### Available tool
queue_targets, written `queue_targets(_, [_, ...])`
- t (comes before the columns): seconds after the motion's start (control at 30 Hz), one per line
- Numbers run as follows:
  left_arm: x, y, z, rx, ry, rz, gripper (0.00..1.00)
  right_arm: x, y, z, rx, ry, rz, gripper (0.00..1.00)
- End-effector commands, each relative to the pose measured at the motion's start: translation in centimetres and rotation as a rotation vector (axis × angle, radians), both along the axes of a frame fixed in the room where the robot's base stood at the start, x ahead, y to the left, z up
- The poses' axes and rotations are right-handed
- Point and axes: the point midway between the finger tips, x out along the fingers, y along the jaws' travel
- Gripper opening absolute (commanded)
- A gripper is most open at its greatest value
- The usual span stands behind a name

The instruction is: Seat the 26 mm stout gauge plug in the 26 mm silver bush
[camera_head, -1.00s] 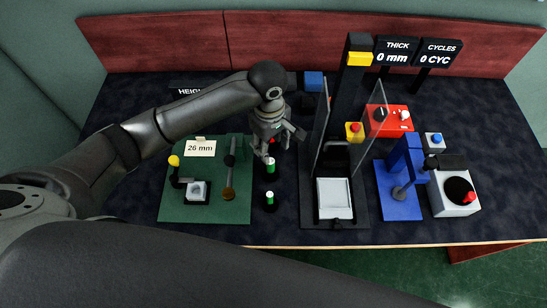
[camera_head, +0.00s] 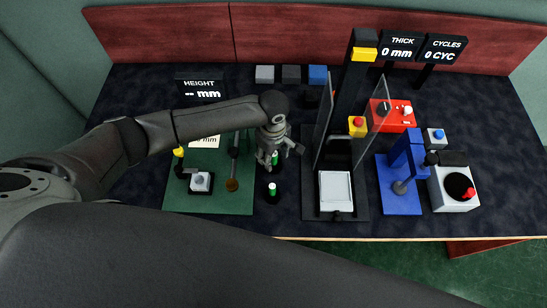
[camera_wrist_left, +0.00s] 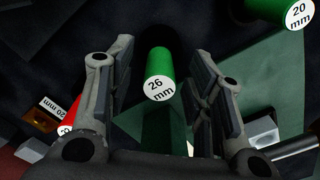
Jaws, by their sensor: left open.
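The green plug marked 26 mm (camera_wrist_left: 158,80) stands between the two fingers of my left gripper (camera_head: 272,160) in the left wrist view, with dark gaps on both sides. It also shows under the gripper in the head view (camera_head: 275,158), partly hidden. The left gripper is open and points down around this plug. My right gripper is out of view.
Another green plug (camera_head: 271,189) stands nearer the front edge; a green plug marked 20 mm (camera_wrist_left: 280,12) shows in the wrist view. Clear upright panels (camera_head: 323,115) stand close right. A yellow-knobbed post (camera_head: 179,153) is beside the bush.

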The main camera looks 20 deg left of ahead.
Motion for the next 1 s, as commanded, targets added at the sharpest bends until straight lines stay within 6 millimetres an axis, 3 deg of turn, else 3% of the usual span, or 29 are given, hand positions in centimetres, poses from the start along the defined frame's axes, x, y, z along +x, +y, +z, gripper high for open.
queue_targets(0.27, [0.0,-0.04,-0.21,0.0,-0.001,-0.001,0.45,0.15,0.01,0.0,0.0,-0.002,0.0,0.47])
queue_targets(0.6, [0.01,-0.03,-0.19,0.0,-0.001,0.0,0.01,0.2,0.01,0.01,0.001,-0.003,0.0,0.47])
queue_targets(1.0, [0.07,-0.05,0.21,-0.002,-0.001,0.0,0.0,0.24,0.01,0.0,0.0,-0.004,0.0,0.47])
